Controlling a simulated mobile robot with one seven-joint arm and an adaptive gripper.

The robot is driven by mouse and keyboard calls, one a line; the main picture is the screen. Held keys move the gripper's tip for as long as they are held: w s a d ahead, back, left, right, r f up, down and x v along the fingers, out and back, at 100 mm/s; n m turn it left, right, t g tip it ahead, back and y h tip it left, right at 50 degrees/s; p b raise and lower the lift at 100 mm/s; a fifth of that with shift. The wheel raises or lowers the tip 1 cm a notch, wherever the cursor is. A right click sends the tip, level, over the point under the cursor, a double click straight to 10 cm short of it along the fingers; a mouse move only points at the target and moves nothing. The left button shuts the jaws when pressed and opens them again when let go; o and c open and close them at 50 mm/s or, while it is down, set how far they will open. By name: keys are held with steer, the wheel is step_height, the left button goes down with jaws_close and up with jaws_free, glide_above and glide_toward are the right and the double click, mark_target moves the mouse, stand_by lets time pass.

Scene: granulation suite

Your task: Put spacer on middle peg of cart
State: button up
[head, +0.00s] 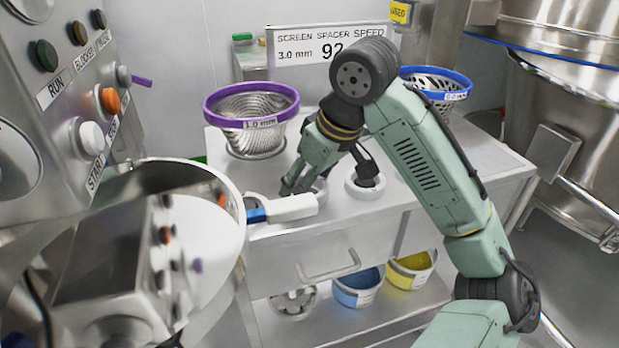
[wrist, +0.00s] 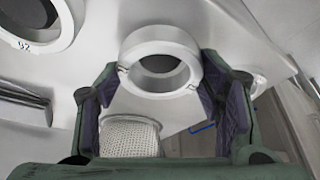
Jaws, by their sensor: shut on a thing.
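My gripper (head: 304,187) is low over the cart top (head: 420,150), its fingers beside a white ring-shaped spacer (head: 319,192). In the wrist view my gripper (wrist: 163,82) has its purple-padded fingers on both sides of this spacer (wrist: 160,48), shut on it. The spacer is a thick ring with a dark, shaded opening. A second white ring (head: 365,186) is to the right on the cart top, with a dark part over its middle. A ring marked with digits also shows in the wrist view (wrist: 62,42). I cannot make out the middle peg.
A purple-rimmed mesh basket (head: 252,108) stands left of my gripper, a blue-rimmed one (head: 437,84) behind my arm. A white bar with a blue end (head: 290,208) lies near the front edge. A sign (head: 300,48) stands behind. Blue (head: 358,288) and yellow (head: 410,270) bins sit below.

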steer(key=shift+s+d+p, duration=0.15)
steer(key=shift+s+p, duration=0.05)
steer(key=shift+p, duration=0.2)
stand_by(0.3)
steer(key=o, duration=1.4)
steer(key=shift+c, duration=0.2)
steer(key=v, duration=1.2)
